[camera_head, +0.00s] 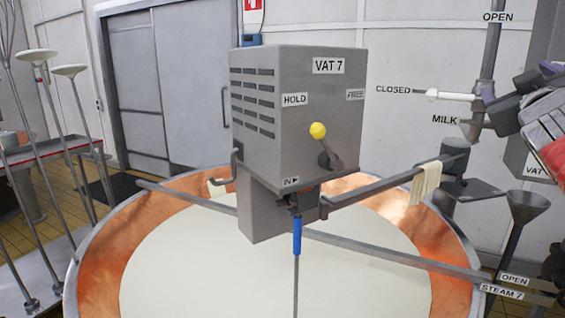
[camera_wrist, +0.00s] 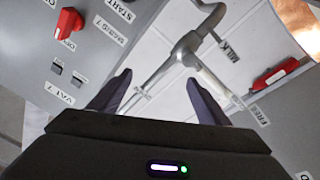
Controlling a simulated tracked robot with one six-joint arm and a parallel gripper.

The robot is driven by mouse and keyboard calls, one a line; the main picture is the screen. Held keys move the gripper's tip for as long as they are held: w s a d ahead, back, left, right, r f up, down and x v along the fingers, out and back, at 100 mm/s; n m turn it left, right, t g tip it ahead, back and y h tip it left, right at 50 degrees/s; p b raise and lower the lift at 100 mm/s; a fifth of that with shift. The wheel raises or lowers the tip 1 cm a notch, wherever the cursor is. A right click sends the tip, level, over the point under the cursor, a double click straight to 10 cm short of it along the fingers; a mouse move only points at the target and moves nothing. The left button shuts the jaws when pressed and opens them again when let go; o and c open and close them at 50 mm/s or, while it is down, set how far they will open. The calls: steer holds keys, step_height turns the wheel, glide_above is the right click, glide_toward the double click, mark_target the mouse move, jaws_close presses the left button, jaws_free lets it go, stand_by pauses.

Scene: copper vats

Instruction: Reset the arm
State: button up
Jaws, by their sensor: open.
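In the head view the white valve handle (camera_head: 445,95) lies level beside the CLOSED label, just left of my fingers. I cannot tell the gap between them.
A grey VAT 7 box (camera_head: 300,190) with a yellow-knobbed lever (camera_head: 318,130) stands over the copper vat (camera_head: 95,255) of white liquid. A cloth (camera_head: 425,182) hangs on its bar. A funnel (camera_head: 520,210) stands below my arm. The wrist view shows a red knob (camera_wrist: 68,22) on a panel.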

steer(key=a+f+m+g+y, duration=0.25)
steer(key=a+f, duration=0.55)
steer(key=f, duration=0.6)
steer(key=s+a+f+g+y, duration=0.2)
steer(key=s+a+f, duration=0.4)
steer(key=f, duration=0.4)
steer(key=s+a+f+n+g+y, duration=0.1)
steer(key=s+a+f+g+y, duration=0.2)
steer(key=s+a+f, duration=0.3)
steer(key=s+a+f+n+g+y, duration=0.1)
steer(key=s+a+f+g, duration=0.3)
steer(key=a+f, duration=0.5)
step_height(320, 180, down, 5)
steer(key=shift+s+a+r+y, duration=0.2)
steer(key=shift+s+a+y, duration=0.2)
steer(key=shift+s+y, duration=0.5)
steer(key=shift+c, duration=0.2)
